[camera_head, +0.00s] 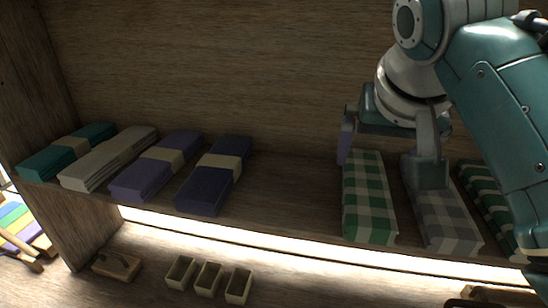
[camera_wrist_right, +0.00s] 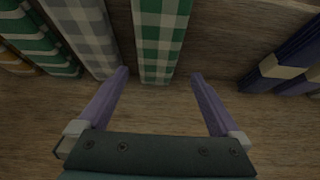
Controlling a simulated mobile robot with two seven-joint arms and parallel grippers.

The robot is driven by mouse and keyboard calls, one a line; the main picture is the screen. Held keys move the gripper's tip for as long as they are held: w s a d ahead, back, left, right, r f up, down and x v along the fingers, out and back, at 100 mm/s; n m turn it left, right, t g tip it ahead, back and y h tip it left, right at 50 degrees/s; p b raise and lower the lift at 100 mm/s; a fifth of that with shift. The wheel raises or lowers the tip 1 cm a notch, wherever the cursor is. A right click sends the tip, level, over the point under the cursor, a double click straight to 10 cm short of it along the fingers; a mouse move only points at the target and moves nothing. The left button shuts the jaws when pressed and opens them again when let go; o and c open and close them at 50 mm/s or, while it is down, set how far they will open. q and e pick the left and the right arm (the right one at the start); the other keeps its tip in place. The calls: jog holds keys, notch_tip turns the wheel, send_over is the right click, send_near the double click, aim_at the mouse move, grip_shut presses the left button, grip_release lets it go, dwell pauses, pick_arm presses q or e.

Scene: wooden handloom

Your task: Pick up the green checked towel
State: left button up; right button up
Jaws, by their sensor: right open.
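The green checked towel (camera_head: 369,200) is a folded green and white stack on the shelf, right of centre in the head view. My right gripper (camera_head: 386,172) is open and empty at the towel's back end. One finger is left of the towel, and the other is in front of part of the grey checked towel. In the right wrist view the green checked towel (camera_wrist_right: 160,40) lies ahead, between the lines of the two open fingers of my right gripper (camera_wrist_right: 160,74). I cannot tell if a finger touches a towel. My left gripper is not in view.
A grey checked towel (camera_head: 446,222) lies close to the right, then a green striped one (camera_head: 487,205). Purple (camera_head: 212,185), grey and teal stacks lie left, with bare shelf (camera_head: 290,195) between. A wooden back wall (camera_head: 230,70) stands behind. Small boxes (camera_head: 208,279) sit below.

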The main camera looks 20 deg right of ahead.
aim_at(366, 182)
jog(key=x, duration=0.4)
jog(key=shift+d+f+p, duration=0.2)
jog(key=shift+d+p, duration=0.1)
jog(key=shift+x, duration=2.65)
jog(key=shift+a, duration=0.1)
jog(key=shift+s, duration=0.1)
jog(key=c, duration=1)
jog(key=shift+c, duration=0.4)
jog(key=shift+r, duration=0.1)
